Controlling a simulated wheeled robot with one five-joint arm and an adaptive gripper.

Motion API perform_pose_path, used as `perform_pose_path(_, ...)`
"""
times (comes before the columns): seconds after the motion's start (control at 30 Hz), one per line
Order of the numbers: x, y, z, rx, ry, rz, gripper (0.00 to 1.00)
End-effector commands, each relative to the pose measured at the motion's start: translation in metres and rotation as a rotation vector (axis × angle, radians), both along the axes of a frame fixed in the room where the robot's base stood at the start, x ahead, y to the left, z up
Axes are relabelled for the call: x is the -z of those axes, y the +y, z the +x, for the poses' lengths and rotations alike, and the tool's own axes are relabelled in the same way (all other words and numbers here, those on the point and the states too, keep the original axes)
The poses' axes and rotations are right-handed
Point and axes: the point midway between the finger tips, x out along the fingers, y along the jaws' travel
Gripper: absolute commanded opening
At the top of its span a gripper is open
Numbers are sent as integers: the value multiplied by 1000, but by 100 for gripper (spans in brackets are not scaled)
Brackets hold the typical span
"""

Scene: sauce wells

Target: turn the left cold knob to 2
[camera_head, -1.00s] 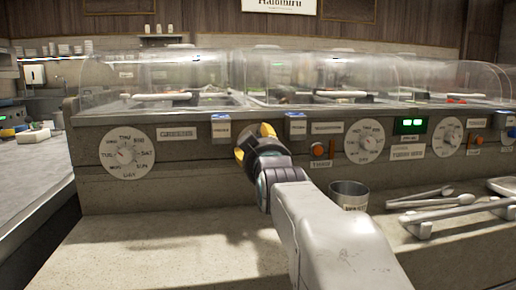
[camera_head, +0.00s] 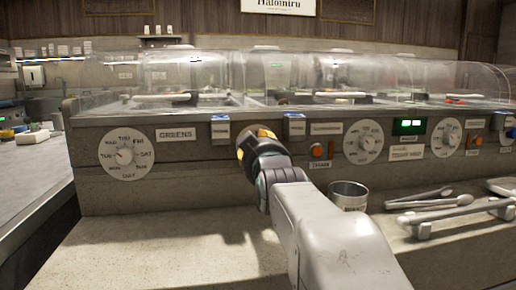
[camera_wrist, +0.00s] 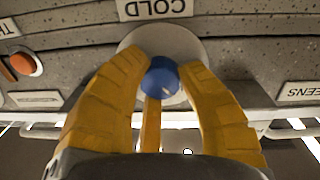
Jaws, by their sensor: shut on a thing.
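A blue cold knob (camera_wrist: 162,76) with a small white mark sits on a pale round plate (camera_wrist: 130,40) in the wrist view, next to a white label reading COLD (camera_wrist: 154,8). The yellow fingers of my gripper (camera_wrist: 162,88) are around the knob and shut on it. In the head view my gripper (camera_head: 250,143) points at the counter front between the GREENS label and the orange button, and hides the knob. I cannot read any numbers around the knob, so its setting is unclear.
A day dial (camera_head: 126,154) is at the left, another dial (camera_head: 363,142) at the right. An orange button (camera_head: 317,151) is right of my gripper. The ledge left of my arm is clear.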

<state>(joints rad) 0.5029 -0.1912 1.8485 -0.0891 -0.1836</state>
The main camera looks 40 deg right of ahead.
Motion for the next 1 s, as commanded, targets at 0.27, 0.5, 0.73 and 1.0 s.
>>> perform_pose_path(0.27,4,0,1,0,-50,129,1)
perform_pose_path(0.5,5,0,2,2,-137,313,1)
perform_pose_path(0.73,5,1,2,4,-217,480,1)
perform_pose_path(1.0,5,2,3,7,-285,622,1)
